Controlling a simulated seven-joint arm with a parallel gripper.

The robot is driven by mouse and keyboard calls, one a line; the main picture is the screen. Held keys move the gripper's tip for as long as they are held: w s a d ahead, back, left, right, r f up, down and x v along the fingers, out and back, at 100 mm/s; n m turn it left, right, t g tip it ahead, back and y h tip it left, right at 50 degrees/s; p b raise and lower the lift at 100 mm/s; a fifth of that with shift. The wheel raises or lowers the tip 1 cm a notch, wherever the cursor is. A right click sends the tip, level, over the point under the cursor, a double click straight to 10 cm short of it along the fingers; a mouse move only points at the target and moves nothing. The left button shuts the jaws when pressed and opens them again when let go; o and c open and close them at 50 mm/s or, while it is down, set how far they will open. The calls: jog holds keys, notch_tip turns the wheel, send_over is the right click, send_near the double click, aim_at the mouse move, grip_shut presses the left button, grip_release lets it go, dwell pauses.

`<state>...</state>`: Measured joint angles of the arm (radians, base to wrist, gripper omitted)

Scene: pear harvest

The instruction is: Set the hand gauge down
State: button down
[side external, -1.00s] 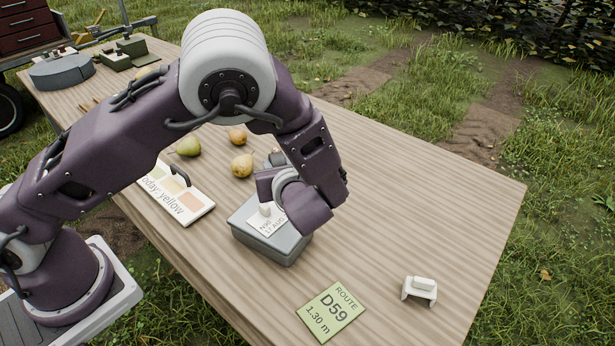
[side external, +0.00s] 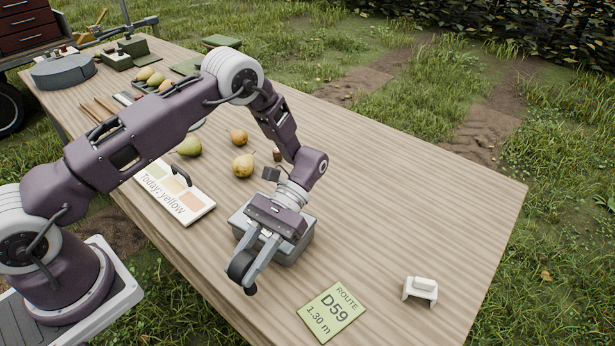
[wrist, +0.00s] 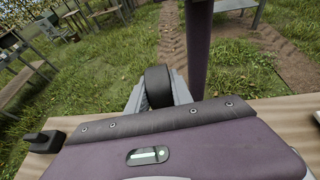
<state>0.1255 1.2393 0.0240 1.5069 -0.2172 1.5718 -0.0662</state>
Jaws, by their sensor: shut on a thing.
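My gripper (side external: 246,272) is shut on a dark, round, thick-disc-like thing (side external: 241,265), which I take to be the hand gauge. The hand sits above and in front of a grey box (side external: 297,248), with the fingers pointing down towards the table's near edge. In the wrist view the dark gauge (wrist: 158,86) shows as a rounded black shape at the fingers (wrist: 160,97), with grass behind it. The fingers hide part of the gauge. I cannot tell how far it is above the table.
A green route card (side external: 331,312) lies right of the gripper, and a white bracket-like piece (side external: 420,290) stands farther right. A colour chart (side external: 187,200) lies left of the box. Loose pears (side external: 243,164) lie behind. The table's right half (side external: 420,200) is mostly clear.

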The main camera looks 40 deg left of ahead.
jog(key=w+d+r+n+t+h, duration=0.1)
jog(key=w+d+n+t+h, duration=0.15)
jog(key=w+n+h, duration=0.3)
jog(key=w+d+r+n+t+h, duration=0.1)
jog(key=w+d+n+t+h, duration=0.2)
jog(key=w, duration=0.4)
jog(key=w+a+r+n+t+h, duration=0.25)
jog(key=w+a+n+t, duration=0.2)
jog(key=w, duration=0.25)
jog(key=w+a+r+n+t+h, duration=0.1)
jog(key=w+a+r+n+t, duration=0.2)
jog(key=w+n+t, duration=0.4)
jog(key=w+a+n+t+y, duration=0.4)
jog(key=w+a+n+t, duration=0.2)
jog(key=w+a, duration=0.6)
jog(key=f, duration=0.3)
jog(key=s+a+f, duration=0.1)
jog(key=f, duration=0.2)
jog(key=s+a+f, duration=0.1)
jog(key=f, duration=0.3)
jog(key=shift+s+f, duration=0.1)
jog(key=shift+s, duration=0.1)
jog(key=c, duration=1.1)
grip_release()
